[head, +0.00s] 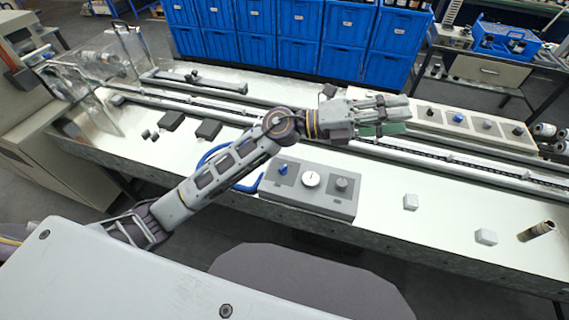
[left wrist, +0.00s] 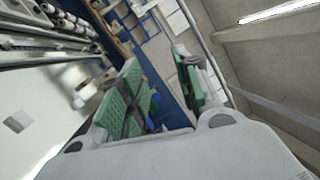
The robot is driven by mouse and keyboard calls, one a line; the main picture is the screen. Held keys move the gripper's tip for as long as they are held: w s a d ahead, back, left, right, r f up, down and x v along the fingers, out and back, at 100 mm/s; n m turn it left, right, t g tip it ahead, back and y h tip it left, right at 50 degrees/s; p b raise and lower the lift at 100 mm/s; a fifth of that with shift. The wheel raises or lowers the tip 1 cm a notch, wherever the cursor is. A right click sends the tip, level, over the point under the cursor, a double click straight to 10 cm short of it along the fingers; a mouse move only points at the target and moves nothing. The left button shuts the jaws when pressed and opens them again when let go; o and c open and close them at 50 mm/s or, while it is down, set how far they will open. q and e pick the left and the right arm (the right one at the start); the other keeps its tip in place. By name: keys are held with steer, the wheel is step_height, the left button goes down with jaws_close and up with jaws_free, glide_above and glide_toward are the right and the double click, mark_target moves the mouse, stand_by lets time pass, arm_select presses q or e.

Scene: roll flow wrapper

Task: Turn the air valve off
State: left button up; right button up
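A grey panel (head: 325,205) sits at the front edge of the white machine table. It carries a blue knob (head: 283,168) on its left, a white round gauge (head: 311,180) in the middle and a dark grey knob (head: 342,184) on its right. A blue hose (head: 217,152) runs beside it; the blue knob looks like the air valve. My left gripper (head: 400,114) is above the table, behind and to the right of the panel, apart from it. In the left wrist view its green-padded fingers (left wrist: 163,92) are spread and empty. My right gripper is not in view.
A second panel with several knobs (head: 470,122) stands behind the conveyor rail (head: 450,163). Two small white blocks (head: 411,202) and a brown cylinder (head: 537,231) are on the table's right front. Blue bins (head: 345,40) stand behind. The table right of the grey panel is mostly clear.

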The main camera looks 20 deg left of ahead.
arm_select(q)
steer(key=a+f+m+g+y, duration=0.4)
steer(key=f+m+y, duration=0.3)
steer(key=f+y, duration=0.6)
steer(key=w+a+f+y, duration=0.1)
steer(key=w+a+y, duration=0.1)
steer(key=a, duration=0.4)
steer(key=w+a+f+n+y, duration=0.1)
steer(key=w+a+f+y, duration=0.1)
steer(key=a, duration=0.5)
steer(key=w+a+f+y, duration=0.1)
steer(key=w+a+y, duration=0.1)
steer(key=a, duration=0.4)
steer(key=shift+w+a+f+n+t+y, duration=0.3)
steer(key=shift+w+a+t+y, duration=0.1)
steer(key=shift+y, duration=0.5)
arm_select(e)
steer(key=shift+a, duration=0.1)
